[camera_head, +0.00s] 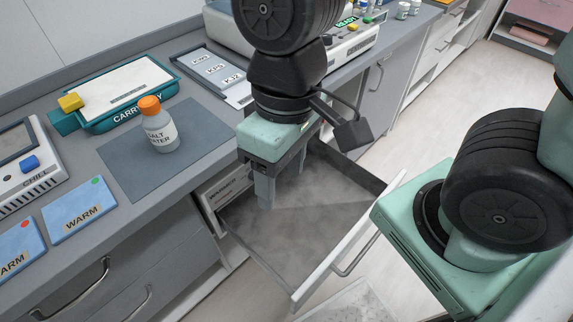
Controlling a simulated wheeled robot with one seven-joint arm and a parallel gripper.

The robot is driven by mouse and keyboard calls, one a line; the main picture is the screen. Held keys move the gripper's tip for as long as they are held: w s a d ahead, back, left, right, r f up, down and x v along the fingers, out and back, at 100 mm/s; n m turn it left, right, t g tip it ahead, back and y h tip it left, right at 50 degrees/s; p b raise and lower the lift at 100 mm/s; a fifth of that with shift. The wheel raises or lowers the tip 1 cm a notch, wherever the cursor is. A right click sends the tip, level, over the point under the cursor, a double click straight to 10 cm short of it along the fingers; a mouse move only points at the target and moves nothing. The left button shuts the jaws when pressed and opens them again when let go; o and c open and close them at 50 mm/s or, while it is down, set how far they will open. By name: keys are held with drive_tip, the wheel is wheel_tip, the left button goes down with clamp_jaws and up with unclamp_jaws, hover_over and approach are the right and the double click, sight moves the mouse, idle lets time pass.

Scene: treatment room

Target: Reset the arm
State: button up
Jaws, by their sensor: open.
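My gripper (281,190) points down with its fingers apart and empty. It hangs over the left part of an open drawer (320,262) below the counter. My arm comes in from the top and right of the view. The drawer floor looks grey and hazy, and no object shows in its visible part. My gripper hides some of the drawer's back and left side.
A white bottle with an orange cap (158,128) stands on a dark mat (120,165). A green carry tray (125,98), blue WARM cards (78,210), a chill device (22,165) and a label board (205,70) lie on the counter. Floor (450,90) is clear behind my arm.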

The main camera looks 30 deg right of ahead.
drive_tip(key=shift+d+r+n+t+h, duration=0.15)
drive_tip(key=shift+d+n+t+h, duration=0.25)
drive_tip(key=shift+n, duration=0.6)
